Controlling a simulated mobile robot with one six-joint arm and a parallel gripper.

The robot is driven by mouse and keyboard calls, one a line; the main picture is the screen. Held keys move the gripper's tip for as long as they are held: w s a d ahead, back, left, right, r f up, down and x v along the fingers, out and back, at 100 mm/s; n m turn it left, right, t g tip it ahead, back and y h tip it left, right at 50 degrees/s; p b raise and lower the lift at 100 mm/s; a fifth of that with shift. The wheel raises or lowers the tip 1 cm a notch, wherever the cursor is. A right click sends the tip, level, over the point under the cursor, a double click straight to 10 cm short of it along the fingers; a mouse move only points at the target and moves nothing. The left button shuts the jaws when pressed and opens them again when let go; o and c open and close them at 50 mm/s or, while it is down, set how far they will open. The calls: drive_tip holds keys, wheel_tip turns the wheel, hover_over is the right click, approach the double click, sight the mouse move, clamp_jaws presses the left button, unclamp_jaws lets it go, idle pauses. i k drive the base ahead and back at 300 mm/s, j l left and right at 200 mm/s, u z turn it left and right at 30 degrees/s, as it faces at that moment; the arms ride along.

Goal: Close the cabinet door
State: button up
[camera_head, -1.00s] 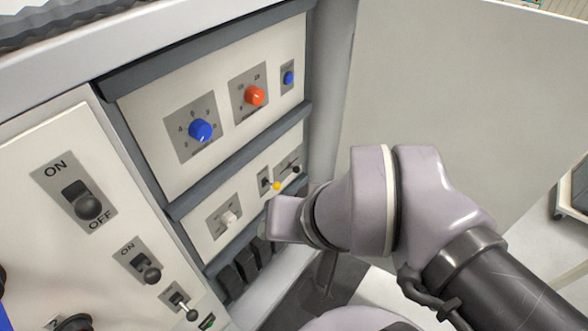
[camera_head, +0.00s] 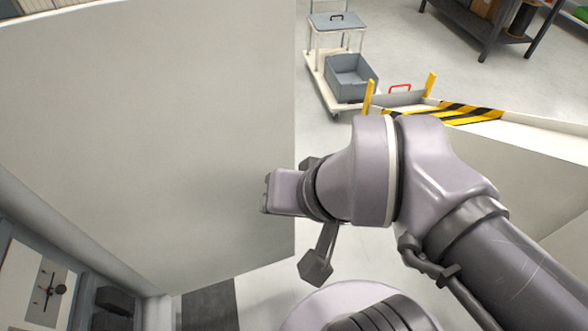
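The cabinet door (camera_head: 150,130) is a large plain light-grey panel that fills the left half of the view. It stands open, swung out from the cabinet (camera_head: 95,262), whose frame and part of its control panel show at lower left. My gripper (camera_head: 266,193) is in front of the door's face in the picture, near its free right edge. I cannot tell whether it touches the door. The fingers are small, dark and seen from behind, so their opening is hidden.
A white trolley (camera_head: 316,72) with a grey bin (camera_head: 352,78) stands beyond the door. A yellow-and-black striped barrier (camera_head: 455,113) edges a pale structure at right. A dark workbench (camera_head: 490,25) is at top right. Bare floor lies between them.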

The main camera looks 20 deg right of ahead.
sight(157, 129)
drive_tip(key=i+l+z, duration=0.7)
drive_tip(key=i+z, duration=0.15)
drive_tip(key=i+u, duration=0.2)
drive_tip(key=u, duration=0.2)
drive_tip(key=i+u, duration=0.2)
drive_tip(key=u, duration=0.2)
drive_tip(key=i+l+u, duration=0.15)
drive_tip(key=u, duration=0.25)
drive_tip(key=i+l+u, duration=0.15)
drive_tip(key=u, duration=0.25)
drive_tip(key=i+l+u, duration=0.1)
drive_tip(key=l+u, duration=0.3)
drive_tip(key=i+l+u, duration=0.1)
drive_tip(key=u, duration=0.35)
drive_tip(key=i+l+u, duration=0.1)
drive_tip(key=l+u, duration=0.15)
drive_tip(key=u, duration=0.15)
drive_tip(key=l+u, duration=0.2)
drive_tip(key=u, duration=0.25)
drive_tip(key=l+u, duration=0.2)
drive_tip(key=u, duration=0.2)
drive_tip(key=l+u, duration=0.25)
drive_tip(key=u, duration=0.2)
drive_tip(key=l+u, duration=0.25)
drive_tip(key=u, duration=0.15)
